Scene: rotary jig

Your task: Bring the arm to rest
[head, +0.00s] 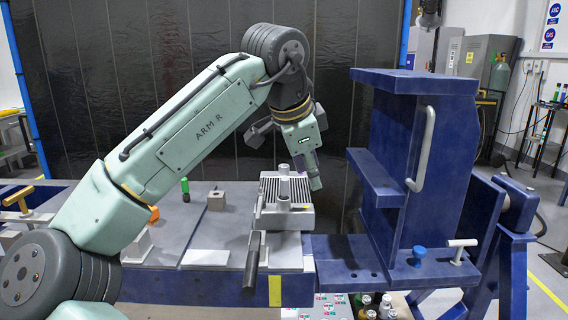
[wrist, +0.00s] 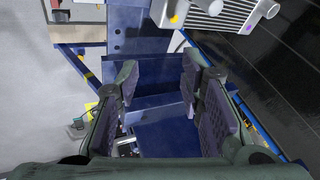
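My arm reaches in from the left in the head view, bent at the elbow. My gripper (head: 312,176) points down in front of the dark curtain, at the right side of the grey ribbed block (head: 285,222) and left of the blue rotary jig (head: 389,140). In the wrist view my gripper (wrist: 160,86) has its two padded fingers spread wide. Nothing is between them; blue jig surfaces (wrist: 150,70) show through the gap. The ribbed block also shows at the top right of the wrist view (wrist: 206,22).
The jig has a grey handle (head: 421,150), a blue knob (head: 419,252) and a grey T-handle (head: 459,248). An orange part (head: 153,214), a green-capped item (head: 185,190) and small blocks lie on the grey bench (head: 190,232) at left. Bottles (head: 376,303) stand below the jig.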

